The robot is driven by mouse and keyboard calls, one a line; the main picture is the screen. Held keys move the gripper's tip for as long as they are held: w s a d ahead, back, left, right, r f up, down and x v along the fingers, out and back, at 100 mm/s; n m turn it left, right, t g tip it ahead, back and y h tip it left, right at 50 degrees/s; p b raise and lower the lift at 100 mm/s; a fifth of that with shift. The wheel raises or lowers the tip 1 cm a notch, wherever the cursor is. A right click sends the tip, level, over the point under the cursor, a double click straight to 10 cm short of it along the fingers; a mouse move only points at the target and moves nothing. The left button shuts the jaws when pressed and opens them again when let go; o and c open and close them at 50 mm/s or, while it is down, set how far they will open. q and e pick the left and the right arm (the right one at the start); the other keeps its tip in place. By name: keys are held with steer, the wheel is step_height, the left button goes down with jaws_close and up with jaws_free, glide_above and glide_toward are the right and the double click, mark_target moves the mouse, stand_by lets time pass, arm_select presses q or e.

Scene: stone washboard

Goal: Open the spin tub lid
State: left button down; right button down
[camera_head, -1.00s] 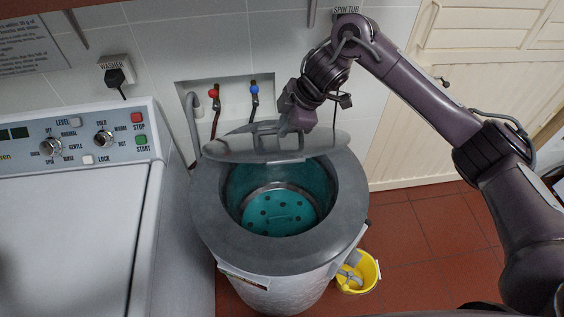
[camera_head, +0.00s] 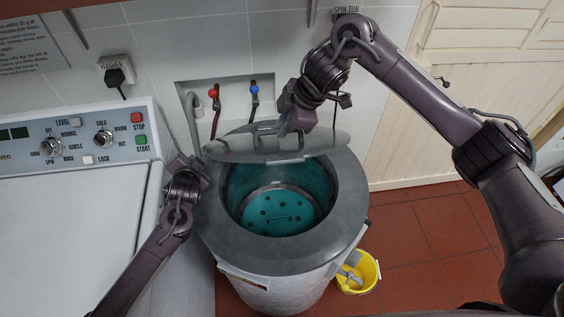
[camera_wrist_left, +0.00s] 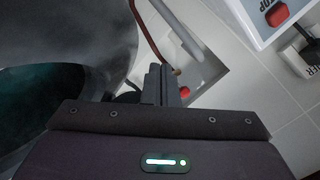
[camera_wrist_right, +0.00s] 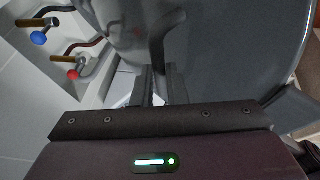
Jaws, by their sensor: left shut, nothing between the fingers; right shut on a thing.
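The spin tub (camera_head: 282,255) is a grey drum with a teal inside (camera_head: 280,210) that is open to view. Its grey lid (camera_head: 240,148) is raised and tilted up at the back of the rim. My right gripper (camera_head: 292,130) is at the lid's handle and shut on it; in the right wrist view the fingers (camera_wrist_right: 158,88) meet in front of the grey lid (camera_wrist_right: 225,60). My left gripper (camera_head: 198,165) is at the tub's left rim, beside the washer; in the left wrist view its fingers (camera_wrist_left: 162,85) are closed and empty.
The white washer (camera_head: 70,230) with its control panel (camera_head: 95,137) stands close on the left. Red (camera_head: 213,93) and blue (camera_head: 254,89) taps sit in a wall recess behind the tub. A yellow bucket (camera_head: 370,270) is on the tiled floor at the right.

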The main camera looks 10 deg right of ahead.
steer(key=shift+w+d+f, duration=0.15)
steer(key=shift+f, duration=0.1)
arm_select(q)
steer(key=s+d+r+m+g+h, duration=0.15)
steer(key=s+d, duration=0.25)
steer(key=d, duration=0.5)
steer(key=s+d+r+m+g+h, duration=0.1)
steer(key=s+d+m, duration=0.3)
steer(key=d, duration=0.5)
steer(key=s+d+r+m+g+h, duration=0.1)
steer(key=s+d+g, duration=0.1)
steer(key=s+d, duration=0.5)
steer(key=s+d+r+m+y, duration=0.2)
steer(key=s+d+r+m, duration=0.2)
steer(key=s+m, duration=0.45)
steer(key=a+r+m+t, duration=0.4)
steer(key=m+t, duration=0.1)
steer(key=m, duration=0.5)
steer(key=w, duration=1)
steer(key=shift+w+a+m+t, duration=0.3)
steer(key=shift+w+m+t, duration=0.1)
steer(key=shift+t, duration=0.05)
steer(key=shift+y, duration=0.25)
